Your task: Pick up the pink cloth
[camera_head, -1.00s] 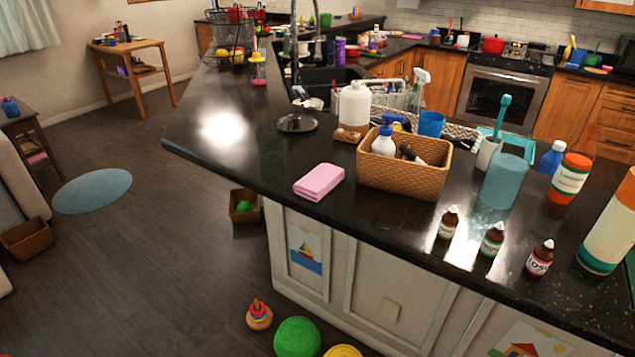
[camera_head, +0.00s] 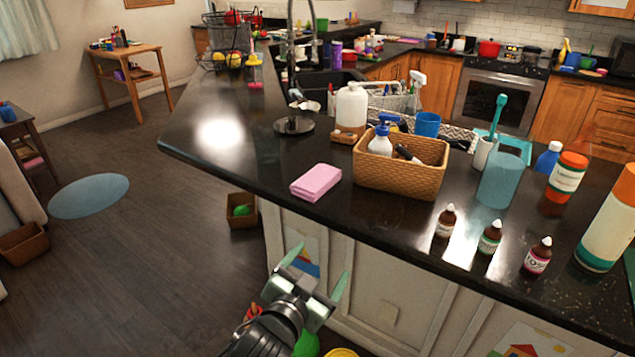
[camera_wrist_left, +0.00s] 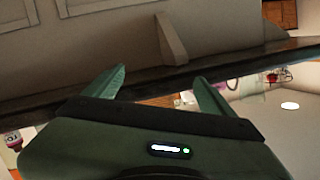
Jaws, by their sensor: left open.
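The pink cloth (camera_head: 316,182) lies folded flat on the black countertop (camera_head: 235,150), close to its front edge, left of the wicker basket. My left gripper (camera_head: 315,272) is in the lower middle of the head view, in front of the cabinet and short of the counter edge, apart from the cloth. Its two green fingers are spread and nothing is between them. The left wrist view shows the same open fingers (camera_wrist_left: 160,88) with the counter's edge and cabinet panels beyond; the cloth does not show there. My right gripper is not in view.
The wicker basket (camera_head: 400,172) with bottles stands right of the cloth. A white jug (camera_head: 351,106) stands behind it. Several small brown bottles (camera_head: 490,238) stand near the front edge at right. The counter left of the cloth is clear. Toys lie on the floor below.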

